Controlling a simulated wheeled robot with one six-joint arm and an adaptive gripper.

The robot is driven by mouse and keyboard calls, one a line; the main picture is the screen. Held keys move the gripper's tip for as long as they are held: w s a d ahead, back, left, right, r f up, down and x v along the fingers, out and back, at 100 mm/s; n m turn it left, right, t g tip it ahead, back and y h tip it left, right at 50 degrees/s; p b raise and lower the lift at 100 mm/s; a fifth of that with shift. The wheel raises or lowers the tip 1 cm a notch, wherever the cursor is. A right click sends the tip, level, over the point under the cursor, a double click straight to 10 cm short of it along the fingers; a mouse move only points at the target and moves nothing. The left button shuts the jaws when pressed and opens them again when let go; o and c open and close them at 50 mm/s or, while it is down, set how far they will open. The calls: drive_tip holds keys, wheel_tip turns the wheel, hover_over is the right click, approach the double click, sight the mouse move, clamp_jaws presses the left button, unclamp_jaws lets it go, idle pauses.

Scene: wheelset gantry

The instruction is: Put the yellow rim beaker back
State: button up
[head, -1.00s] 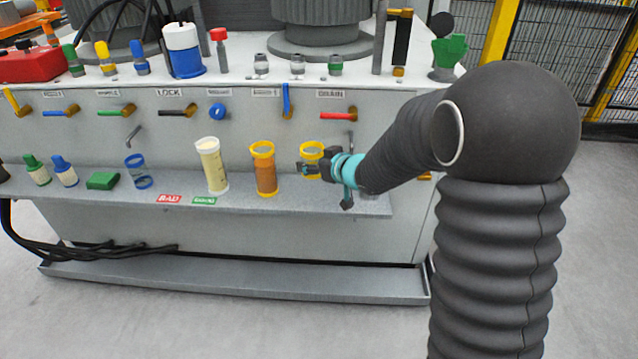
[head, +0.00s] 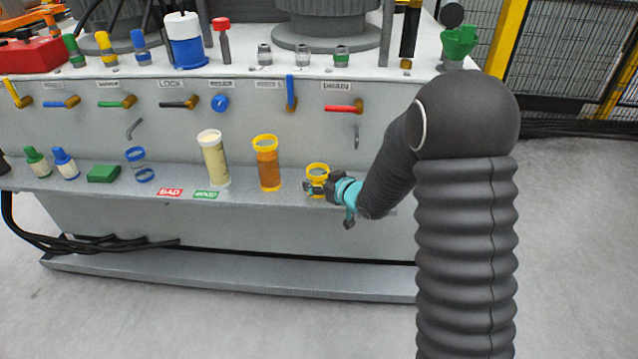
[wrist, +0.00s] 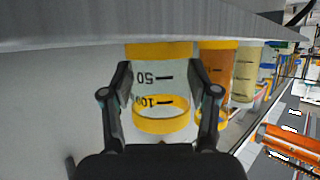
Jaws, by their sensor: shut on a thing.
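The yellow rim beaker (head: 317,180) is clear, with a yellow rim and a yellow base. In the head view it is at the shelf's right part, right of the amber container. My gripper (head: 318,187) is shut on it from the right. In the wrist view, which is upside down, the fingers (wrist: 160,90) flank the beaker (wrist: 155,62), and its black marks show inverted. Its base is at or just above the shelf; I cannot tell whether it touches. It looks about upright.
An amber container (head: 267,165) with yellow rims stands close to the left, then a cream container (head: 213,160). The shelf (head: 290,202) also holds a green block (head: 103,173) and a blue-ringed clear beaker (head: 138,170). Coloured valve handles and a hook (head: 356,136) are above.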

drive_tip(key=shift+f, duration=0.15)
drive_tip(key=o, duration=1.2)
drive_tip(key=shift+c, duration=0.2)
drive_tip(key=shift+r, duration=0.3)
drive_tip(key=v, duration=1.2)
